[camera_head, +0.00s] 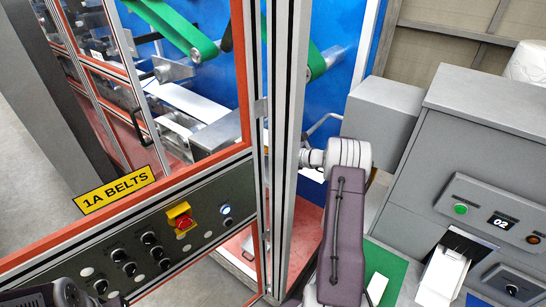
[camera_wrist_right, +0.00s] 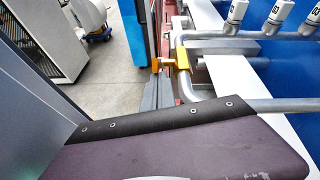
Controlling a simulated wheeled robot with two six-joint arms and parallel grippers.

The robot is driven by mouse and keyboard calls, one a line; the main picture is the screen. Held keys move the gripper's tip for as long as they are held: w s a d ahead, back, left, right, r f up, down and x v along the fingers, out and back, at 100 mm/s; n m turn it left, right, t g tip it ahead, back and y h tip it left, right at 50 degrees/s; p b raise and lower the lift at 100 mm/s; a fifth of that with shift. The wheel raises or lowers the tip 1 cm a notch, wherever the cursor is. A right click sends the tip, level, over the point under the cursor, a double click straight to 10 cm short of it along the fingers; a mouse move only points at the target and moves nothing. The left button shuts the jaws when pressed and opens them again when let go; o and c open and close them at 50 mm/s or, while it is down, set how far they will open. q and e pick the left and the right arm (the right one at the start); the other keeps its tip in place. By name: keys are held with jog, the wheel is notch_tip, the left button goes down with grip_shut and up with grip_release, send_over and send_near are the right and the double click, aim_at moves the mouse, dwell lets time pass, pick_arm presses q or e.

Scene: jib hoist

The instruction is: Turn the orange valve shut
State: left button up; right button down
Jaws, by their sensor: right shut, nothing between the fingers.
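The orange valve (camera_wrist_right: 183,59) shows in the right wrist view, fixed at a grey pipe near the blue panel. An orange part sticks out to its left. The valve cannot be made out in the head view. My right arm reaches up past the aluminium post in the head view. My right gripper (camera_head: 308,158) is at the post's right side, partly hidden; it is shut and empty. Its fingertips do not show in the wrist view, where my purple arm cover fills the bottom. A dark part of my left arm shows at the lower left; its gripper is not visible.
The aluminium post (camera_head: 289,150) stands close left of my right gripper. A control panel (camera_head: 135,245) with a red emergency button is left of it. A grey cabinet (camera_head: 480,160) stands right. Pipes with white-capped fittings (camera_wrist_right: 277,15) run along the blue panel.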

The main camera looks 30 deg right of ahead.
jog(key=shift+r, duration=0.2)
jog(key=r, duration=0.1)
jog(key=w+r+g+p, duration=0.1)
jog(key=r, duration=0.1)
jog(key=shift+w+a+r+h, duration=0.1)
jog(key=shift+w+a+h, duration=0.15)
jog(key=shift+a+h, duration=0.05)
jog(key=shift+w+a+r+p, duration=0.1)
jog(key=shift+p, duration=0.2)
jog(key=shift+w+a+r, duration=0.25)
jog(key=shift+w+r, duration=0.15)
jog(key=shift+w, duration=0.25)
jog(key=shift+w+a+r, duration=0.2)
jog(key=shift+w+r, duration=0.2)
jog(key=shift+w, duration=0.2)
jog(key=shift+w+r, duration=0.15)
jog(key=shift+r, duration=0.2)
jog(key=shift+w+a+r, duration=0.1)
jog(key=shift+r, duration=0.15)
